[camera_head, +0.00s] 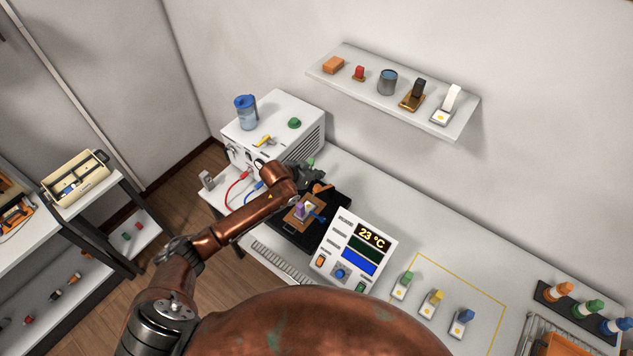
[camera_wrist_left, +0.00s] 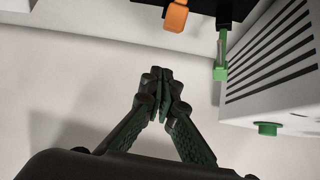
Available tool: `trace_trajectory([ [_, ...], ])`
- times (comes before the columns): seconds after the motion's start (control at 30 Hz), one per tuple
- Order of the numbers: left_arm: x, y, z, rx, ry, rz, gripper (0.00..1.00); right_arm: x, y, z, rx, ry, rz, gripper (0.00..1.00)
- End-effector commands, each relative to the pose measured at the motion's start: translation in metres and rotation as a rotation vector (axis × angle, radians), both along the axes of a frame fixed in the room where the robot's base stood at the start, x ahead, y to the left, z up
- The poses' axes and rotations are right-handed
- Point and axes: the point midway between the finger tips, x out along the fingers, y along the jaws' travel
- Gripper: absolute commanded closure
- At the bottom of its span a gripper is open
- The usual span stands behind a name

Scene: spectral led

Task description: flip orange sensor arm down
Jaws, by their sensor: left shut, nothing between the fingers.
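The orange sensor arm (camera_head: 320,188) shows at the back of a black test stand (camera_head: 327,218), close to my left gripper (camera_head: 308,172). In the left wrist view the orange arm's squared end (camera_wrist_left: 176,17) is at the top, ahead of the fingertips and apart from them. My left gripper (camera_wrist_left: 161,88) is shut and empty there, over a pale surface. A green arm (camera_wrist_left: 221,62) sits to the right of the orange one. A blue arm (camera_head: 316,216) shows on the stand's near side. My wrist partly hides the stand. My right gripper is out of view.
A white vented power box (camera_head: 264,123) stands behind and left of the gripper, with red and blue cables. A display unit (camera_head: 356,250) reading 23 °C stands right of the stand. LED pieces (camera_head: 433,303) stand in a yellow outline farther right. A wall shelf (camera_head: 430,122) hangs above.

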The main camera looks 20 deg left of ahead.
Motion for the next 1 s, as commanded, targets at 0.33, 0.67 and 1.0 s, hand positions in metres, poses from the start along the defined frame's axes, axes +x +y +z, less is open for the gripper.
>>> trace_trajectory([
  [0.33, -0.010, 0.005, -0.037, 0.002, 0.001, -0.001, 1.00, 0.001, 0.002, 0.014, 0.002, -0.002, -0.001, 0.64],
  [0.67, -0.012, 0.006, -0.041, 0.001, -0.001, -0.001, 1.00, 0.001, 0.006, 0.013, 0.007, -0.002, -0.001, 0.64],
  [1.0, -0.011, -0.006, -0.047, -0.017, -0.030, -0.020, 1.00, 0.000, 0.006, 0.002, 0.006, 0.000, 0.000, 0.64],
])
